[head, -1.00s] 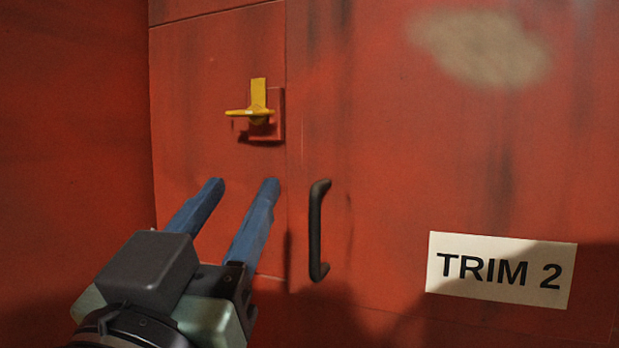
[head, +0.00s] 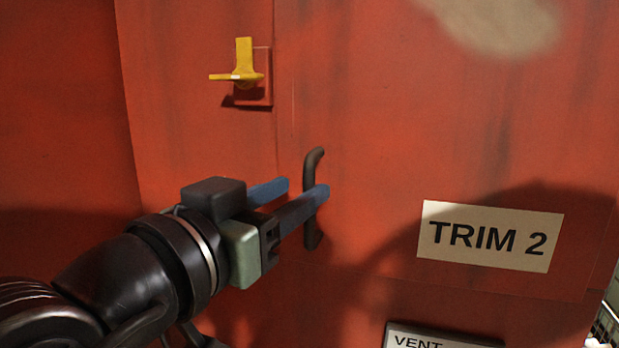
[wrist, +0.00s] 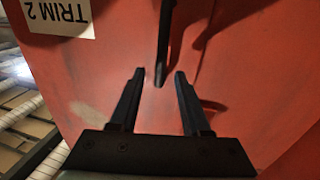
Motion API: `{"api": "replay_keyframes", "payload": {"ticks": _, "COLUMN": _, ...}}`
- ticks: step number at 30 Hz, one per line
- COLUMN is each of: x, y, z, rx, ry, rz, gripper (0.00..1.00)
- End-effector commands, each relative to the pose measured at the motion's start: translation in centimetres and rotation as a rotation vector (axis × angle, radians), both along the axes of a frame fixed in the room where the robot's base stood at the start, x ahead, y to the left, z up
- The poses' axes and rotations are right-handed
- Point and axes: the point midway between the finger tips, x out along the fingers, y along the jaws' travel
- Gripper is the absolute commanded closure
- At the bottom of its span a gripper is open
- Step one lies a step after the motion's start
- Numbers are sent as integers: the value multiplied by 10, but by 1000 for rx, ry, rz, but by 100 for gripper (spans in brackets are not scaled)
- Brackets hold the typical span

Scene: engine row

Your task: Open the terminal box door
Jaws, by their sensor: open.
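The red terminal box door (head: 400,120) fills most of the head view and looks shut. Its black bar handle (head: 312,165) stands upright near the door's left edge; in the wrist view the handle (wrist: 165,40) comes down from the top, its end near the gap between my fingertips. My gripper (head: 307,188) is open, with two blue fingers pointing at the handle. In the head view one finger overlaps the handle's middle; I cannot tell whether they touch. A yellow latch lever (head: 243,62) sits up and left of the handle, on a red block (head: 263,92).
A "TRIM 2" label (head: 490,236) is on the door right of the handle. A sign reading "VENT" (head: 430,337) is at the bottom edge. A red side wall (head: 60,120) stands at the left. Shelving or pipes (wrist: 30,125) show left in the wrist view.

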Motion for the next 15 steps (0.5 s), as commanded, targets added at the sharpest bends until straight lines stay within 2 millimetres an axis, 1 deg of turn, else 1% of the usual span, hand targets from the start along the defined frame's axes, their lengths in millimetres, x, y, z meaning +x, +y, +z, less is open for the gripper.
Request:
{"api": "replay_keyframes", "payload": {"ticks": 1, "x": 8, "y": -5, "z": 1, "rx": 0, "ry": 1, "rz": -1, "gripper": 53}}
{"api": "replay_keyframes", "payload": {"ticks": 3, "x": 18, "y": -11, "z": 1, "rx": 1, "ry": 0, "rz": -2, "gripper": 53}}
{"api": "replay_keyframes", "payload": {"ticks": 6, "x": 28, "y": -15, "z": 1, "rx": 0, "ry": 0, "rz": 0, "gripper": 53}}
{"api": "replay_keyframes", "payload": {"ticks": 10, "x": 35, "y": -20, "z": 0, "rx": 0, "ry": 0, "rz": 1, "gripper": 53}}
{"api": "replay_keyframes", "payload": {"ticks": 15, "x": 37, "y": -20, "z": 0, "rx": 1, "ry": 0, "rz": 2, "gripper": 53}}
